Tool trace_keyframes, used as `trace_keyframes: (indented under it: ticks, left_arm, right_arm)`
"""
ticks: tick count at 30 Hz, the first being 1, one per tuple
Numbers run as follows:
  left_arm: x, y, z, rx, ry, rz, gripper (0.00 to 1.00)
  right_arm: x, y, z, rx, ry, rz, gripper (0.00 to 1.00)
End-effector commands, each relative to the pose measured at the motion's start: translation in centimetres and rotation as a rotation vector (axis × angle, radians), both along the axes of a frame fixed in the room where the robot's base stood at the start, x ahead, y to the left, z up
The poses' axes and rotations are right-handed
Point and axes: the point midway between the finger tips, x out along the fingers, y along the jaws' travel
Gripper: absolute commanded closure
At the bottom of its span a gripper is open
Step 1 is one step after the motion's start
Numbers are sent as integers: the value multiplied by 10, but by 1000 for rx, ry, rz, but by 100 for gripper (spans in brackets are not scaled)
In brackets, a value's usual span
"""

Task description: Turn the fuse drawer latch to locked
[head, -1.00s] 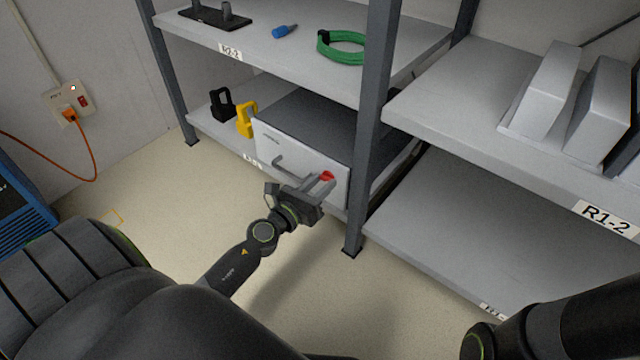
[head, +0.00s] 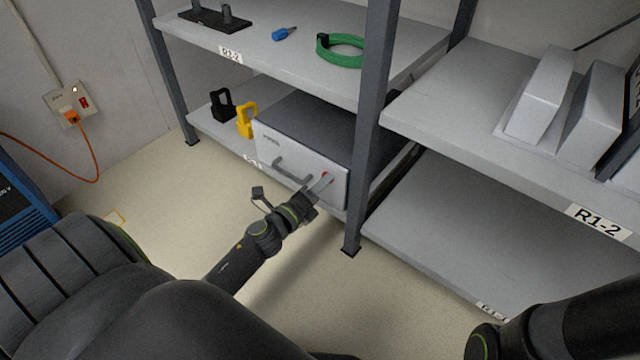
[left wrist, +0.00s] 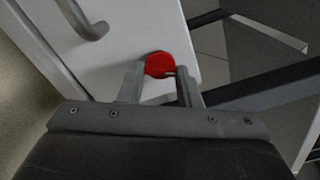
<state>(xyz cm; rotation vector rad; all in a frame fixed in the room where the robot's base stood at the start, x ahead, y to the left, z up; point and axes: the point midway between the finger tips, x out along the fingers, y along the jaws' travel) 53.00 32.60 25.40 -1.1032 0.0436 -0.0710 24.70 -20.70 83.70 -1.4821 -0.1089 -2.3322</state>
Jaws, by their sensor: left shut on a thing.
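The fuse drawer (head: 278,148) is a light grey front with a dark top, on the lower shelf, and looks closed. Its grey bar handle (head: 290,172) sits left of the red latch (head: 326,176). The latch shows larger in the left wrist view as a red disc (left wrist: 160,62), partly hidden by my fingers. My left gripper (head: 317,186) reaches the drawer front from below, and its two fingers (left wrist: 157,84) are shut on the latch. I cannot tell which way the latch points. My right gripper is out of view.
A dark shelf post (head: 367,130) stands just right of the drawer front. A yellow padlock (head: 247,122) and a black one (head: 221,106) stand left of the drawer. A green cable coil (head: 341,52) lies on the shelf above. The floor in front is clear.

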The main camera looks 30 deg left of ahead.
Motion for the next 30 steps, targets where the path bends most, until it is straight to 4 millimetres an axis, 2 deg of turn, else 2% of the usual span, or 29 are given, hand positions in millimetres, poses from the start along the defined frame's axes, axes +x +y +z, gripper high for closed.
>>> trace_keyframes:
  ticks: [6, 15, 30]
  left_arm:
    - [0, 1, 2, -189, 16, 3, 92]
    - [0, 0, 1, -383, 31, 3, 92]
    - [0, 1, 1, -482, 39, 3, 92]
  right_arm:
    - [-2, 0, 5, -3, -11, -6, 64]
    - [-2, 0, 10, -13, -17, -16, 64]
    - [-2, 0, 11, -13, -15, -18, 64]
